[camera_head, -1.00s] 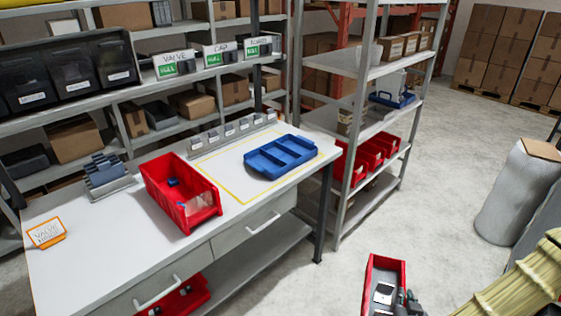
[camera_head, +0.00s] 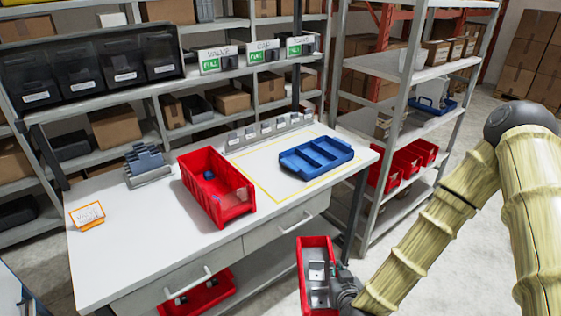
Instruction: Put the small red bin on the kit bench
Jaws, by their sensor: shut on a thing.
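My gripper (camera_head: 335,284) is shut on the small red bin (camera_head: 314,242) at the bottom of the head view. It grips the bin at its right side, near the front end. The bin is held off the bench, in front of its right part and near the drawers. Grey parts show inside it; its lower end is cut off by the frame. The kit bench (camera_head: 130,240) is a white table with two drawers. A larger red bin (camera_head: 237,205) stands on it, left of a yellow outlined area.
A blue tray (camera_head: 316,157) lies in the yellow outline. A grey rack (camera_head: 150,172) and an orange-framed sign (camera_head: 87,216) stand at the left. Another red bin (camera_head: 205,296) is under the bench. Shelving (camera_head: 400,75) stands at the right. The front left bench top is clear.

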